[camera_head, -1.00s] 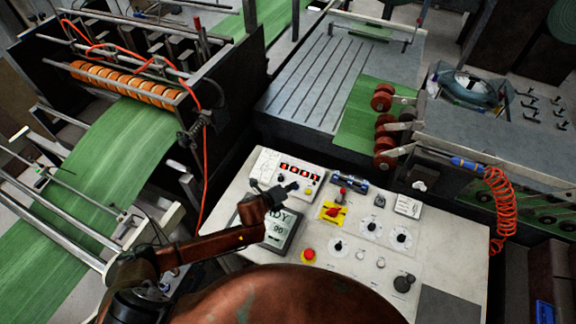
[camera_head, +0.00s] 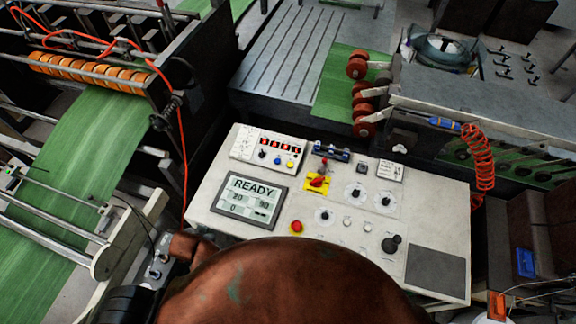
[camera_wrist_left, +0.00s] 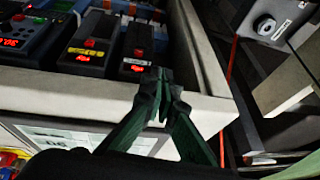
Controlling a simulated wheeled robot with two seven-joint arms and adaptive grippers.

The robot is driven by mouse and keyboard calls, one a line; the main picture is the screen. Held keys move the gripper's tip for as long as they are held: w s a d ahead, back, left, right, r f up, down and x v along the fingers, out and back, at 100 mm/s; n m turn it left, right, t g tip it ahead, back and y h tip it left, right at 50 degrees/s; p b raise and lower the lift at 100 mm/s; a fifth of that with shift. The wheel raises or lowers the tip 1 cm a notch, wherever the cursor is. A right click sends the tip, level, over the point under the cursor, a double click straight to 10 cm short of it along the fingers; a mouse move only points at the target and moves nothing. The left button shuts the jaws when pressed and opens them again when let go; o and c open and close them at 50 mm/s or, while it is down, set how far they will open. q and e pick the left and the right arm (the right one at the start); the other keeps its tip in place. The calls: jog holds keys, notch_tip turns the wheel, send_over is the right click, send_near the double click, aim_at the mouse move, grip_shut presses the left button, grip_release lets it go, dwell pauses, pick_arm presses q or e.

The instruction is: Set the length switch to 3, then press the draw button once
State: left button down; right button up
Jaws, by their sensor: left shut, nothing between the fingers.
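The pale control panel (camera_head: 220,185) lies in front of me in the head view. It carries dark rotary switches with dial marks: two side by side, an upper left one (camera_head: 356,195) and an upper right one (camera_head: 385,202), and a lower one (camera_head: 324,215). Their labels and settings are too small to read, so I cannot tell which is the length switch or which button is draw. The screen (camera_head: 252,197) reads READY. My left gripper (camera_wrist_left: 160,82) is shut and empty in the wrist view, in front of a pale edge; the head view does not show its fingers. My right gripper is not in view.
The panel also holds a red stop button (camera_head: 297,227), a red-and-yellow switch (camera_head: 318,182), small pale buttons and a black knob (camera_head: 390,244). A red hose (camera_head: 183,150) hangs left of the panel. A coiled orange hose (camera_head: 480,165) hangs at right.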

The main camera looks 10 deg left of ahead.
pick_arm(q)
jog(key=s+f+g+b, duration=0.1)
jog(key=s+f+b, duration=0.15)
jog(key=f, duration=0.95)
jog(key=s+f+b, duration=0.2)
jog(key=f+b, duration=0.1)
jog(key=f, duration=1)
jog(key=s+f+g+b, duration=0.1)
jog(key=s+f+b, duration=0.15)
jog(key=f, duration=0.95)
jog(key=s+f+n+g+b, duration=0.1)
jog(key=s+f+b, duration=0.6)
jog(key=s+f, duration=1.3)
jog(key=shift+a+f+g, duration=0.3)
jog(key=shift+a+f, duration=0.15)
jog(key=shift+f, duration=0.15)
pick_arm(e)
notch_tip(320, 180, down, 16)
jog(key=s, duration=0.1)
pick_arm(q)
jog(key=shift+s, duration=0.1)
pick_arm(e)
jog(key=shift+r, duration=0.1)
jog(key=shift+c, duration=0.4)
